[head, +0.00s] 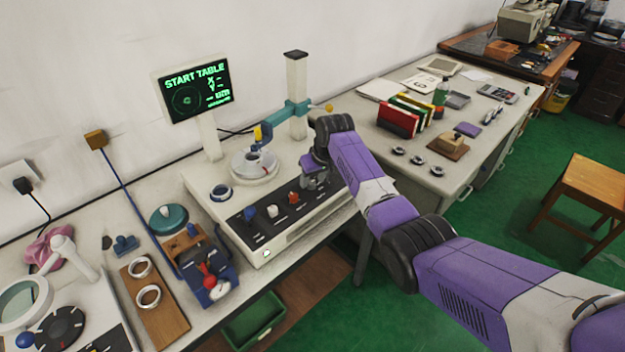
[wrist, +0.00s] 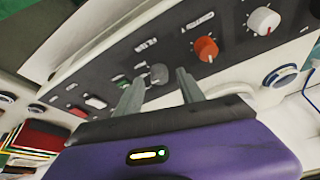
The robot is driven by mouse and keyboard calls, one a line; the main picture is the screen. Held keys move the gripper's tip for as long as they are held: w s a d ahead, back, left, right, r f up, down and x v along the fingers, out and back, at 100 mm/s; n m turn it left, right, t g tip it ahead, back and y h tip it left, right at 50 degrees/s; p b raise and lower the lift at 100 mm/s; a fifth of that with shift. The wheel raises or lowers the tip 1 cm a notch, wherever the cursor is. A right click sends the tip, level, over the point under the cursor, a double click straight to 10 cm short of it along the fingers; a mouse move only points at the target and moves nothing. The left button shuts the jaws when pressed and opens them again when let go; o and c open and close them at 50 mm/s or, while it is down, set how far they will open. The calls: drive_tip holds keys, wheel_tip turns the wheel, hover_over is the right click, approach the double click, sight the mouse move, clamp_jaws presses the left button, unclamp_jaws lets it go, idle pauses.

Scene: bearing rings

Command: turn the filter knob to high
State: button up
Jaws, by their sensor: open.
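The filter knob (wrist: 158,74) is a small grey knob on the dark front panel (wrist: 110,65) of the machine, under a label that appears to read FILTER. In the wrist view it shows between the two fingertips of my gripper (wrist: 160,77), with a gap on each side. I cannot tell how far the fingers reach past it, or read its pointer. In the head view my gripper (head: 314,182) is over the panel's right part and hides the knob.
An orange-red knob (wrist: 206,48) sits close beside the filter knob, with a white knob (wrist: 263,20) beyond; a blue knob (head: 250,213) is further left. The turntable (head: 255,166) and teal-armed column (head: 297,95) stand behind the panel. The screen (head: 196,90) reads START TABLE.

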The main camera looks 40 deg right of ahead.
drive_tip(key=shift+w+f, duration=0.1)
drive_tip(key=shift+f, duration=0.3)
clamp_jaws()
